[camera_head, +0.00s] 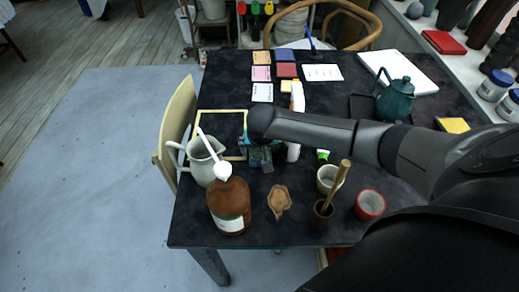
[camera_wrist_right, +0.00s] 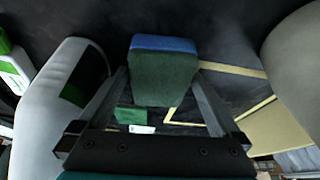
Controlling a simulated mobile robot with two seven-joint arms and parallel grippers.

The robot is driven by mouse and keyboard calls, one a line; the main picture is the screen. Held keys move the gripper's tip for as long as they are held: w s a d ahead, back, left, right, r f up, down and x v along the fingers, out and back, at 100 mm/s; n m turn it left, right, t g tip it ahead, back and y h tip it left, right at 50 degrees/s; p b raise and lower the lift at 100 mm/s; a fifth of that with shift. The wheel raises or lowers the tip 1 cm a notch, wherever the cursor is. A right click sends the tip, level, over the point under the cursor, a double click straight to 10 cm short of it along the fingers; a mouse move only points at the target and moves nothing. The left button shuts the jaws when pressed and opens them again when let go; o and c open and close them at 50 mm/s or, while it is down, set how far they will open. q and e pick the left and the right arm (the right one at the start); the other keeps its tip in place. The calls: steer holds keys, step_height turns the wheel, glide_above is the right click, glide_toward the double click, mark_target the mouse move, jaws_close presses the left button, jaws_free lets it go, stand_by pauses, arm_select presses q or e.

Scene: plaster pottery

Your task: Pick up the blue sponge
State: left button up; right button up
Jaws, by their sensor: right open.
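The blue sponge (camera_wrist_right: 163,70) shows in the right wrist view, with a blue strip at its far edge and a dark green face toward the camera. My right gripper (camera_wrist_right: 163,90) is open, with one finger on each side of the sponge. I cannot tell whether either finger touches it. In the head view my right gripper (camera_head: 261,157) points down over the table between the white pitcher and the white bottles. The arm and gripper hide most of the sponge there. My left gripper is not in view.
A white pitcher (camera_head: 201,160) and a brown bottle (camera_head: 230,208) stand left of the gripper. A white bottle (camera_wrist_right: 68,85) stands close beside it in the wrist view. A pale yellow frame (camera_head: 223,112) lies behind. Cups, including a red-rimmed one (camera_head: 370,205), stand to the right.

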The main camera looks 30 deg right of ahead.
steer(key=shift+c, duration=0.4)
steer(key=c, duration=1.1)
steer(key=shift+o, duration=0.2)
steer(key=shift+r, duration=0.45)
step_height(320, 180, up, 20)
steer(key=p, duration=0.5)
steer(key=shift+f, duration=0.15)
